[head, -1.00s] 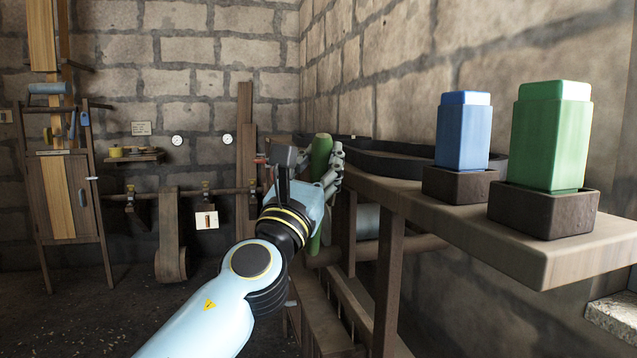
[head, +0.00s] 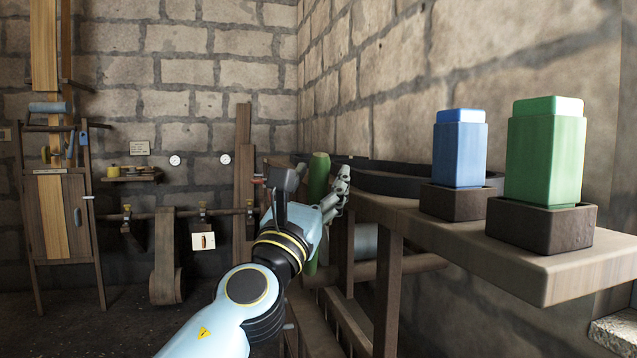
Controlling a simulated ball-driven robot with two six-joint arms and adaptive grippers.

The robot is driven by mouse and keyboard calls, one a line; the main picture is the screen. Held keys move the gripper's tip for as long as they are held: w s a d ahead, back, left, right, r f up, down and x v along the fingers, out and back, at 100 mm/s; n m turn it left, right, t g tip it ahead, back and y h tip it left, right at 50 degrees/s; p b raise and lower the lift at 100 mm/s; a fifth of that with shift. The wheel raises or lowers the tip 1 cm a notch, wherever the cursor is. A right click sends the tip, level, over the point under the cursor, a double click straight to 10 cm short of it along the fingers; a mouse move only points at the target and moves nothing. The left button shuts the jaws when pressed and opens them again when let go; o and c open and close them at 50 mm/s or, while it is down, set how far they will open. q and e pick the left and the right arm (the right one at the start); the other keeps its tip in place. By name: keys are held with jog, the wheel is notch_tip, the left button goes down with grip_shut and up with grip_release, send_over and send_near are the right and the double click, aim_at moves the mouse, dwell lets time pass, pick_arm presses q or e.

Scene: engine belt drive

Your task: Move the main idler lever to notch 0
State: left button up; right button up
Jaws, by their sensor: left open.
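A green upright bar (head: 319,178), which looks like the lever's handle, stands just left of the wooden shelf in the middle of the head view. My left gripper (head: 318,200) is open at this bar, with dark and grey fingers to either side of it in the picture. I cannot tell whether they touch it. The bar's middle is partly hidden by the gripper, and its lower part shows below. No notch marks can be made out. My right gripper is not in view.
A wooden shelf (head: 545,262) runs along the right wall. It carries a blue block (head: 460,150) and a green block (head: 545,150) in dark sockets, with a dark belt (head: 400,182) behind. A wooden cabinet (head: 62,225) stands at the left. The floor (head: 120,320) at left is clear.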

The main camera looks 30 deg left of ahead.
pick_arm(q)
jog(key=shift+s, duration=0.1)
jog(key=v, duration=1.2)
